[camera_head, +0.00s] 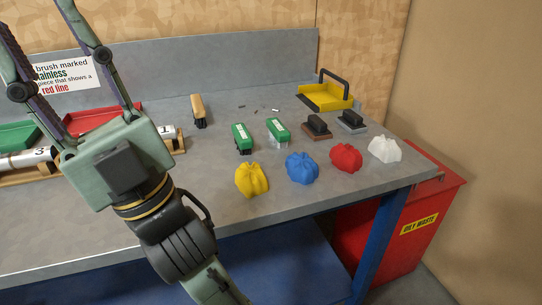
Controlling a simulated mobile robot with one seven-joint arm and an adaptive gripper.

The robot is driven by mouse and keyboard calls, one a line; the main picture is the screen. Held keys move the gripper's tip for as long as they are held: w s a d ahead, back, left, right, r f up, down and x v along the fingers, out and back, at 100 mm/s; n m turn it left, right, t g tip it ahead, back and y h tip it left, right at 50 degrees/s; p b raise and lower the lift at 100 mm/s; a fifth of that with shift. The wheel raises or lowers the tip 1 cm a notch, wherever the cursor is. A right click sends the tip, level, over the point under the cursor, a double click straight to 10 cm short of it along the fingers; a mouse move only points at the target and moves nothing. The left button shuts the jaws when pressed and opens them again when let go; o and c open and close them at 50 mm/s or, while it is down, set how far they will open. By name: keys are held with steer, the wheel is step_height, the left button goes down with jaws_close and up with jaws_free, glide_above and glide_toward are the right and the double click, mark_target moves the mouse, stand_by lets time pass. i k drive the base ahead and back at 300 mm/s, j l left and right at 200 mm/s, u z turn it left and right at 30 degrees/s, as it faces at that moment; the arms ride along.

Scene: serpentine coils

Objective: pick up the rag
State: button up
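Several crumpled rags lie in a row near the front right of the grey workbench (225,212): a yellow rag (251,180), a blue rag (302,168), a red rag (346,157) and a white rag (384,149). They stand apart from one another. My gripper (38,22) is at the upper left, left of all the rags, with its fingers pointing up and left. The fingers are spread wide apart, with nothing seen between them. The fingertips are cut off by the picture edge.
Two green-topped brushes (278,132) (243,138), dark blocks (316,126) (352,122) and a wooden-handled brush (198,110) stand behind the rags. A yellow tray (325,96) is at the back. Numbered metal pipes (28,158) lie left. A red oily-waste bin (405,225) stands beside the bench.

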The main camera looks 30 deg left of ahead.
mark_target(300, 168)
steer(key=i+l+u, duration=0.15)
steer(key=u, duration=0.2)
steer(key=i+l+u, duration=0.1)
steer(key=l+u, duration=0.9)
steer(key=l, duration=0.15)
steer(key=l+u, duration=0.3)
steer(key=l, duration=0.15)
steer(key=i, duration=0.05)
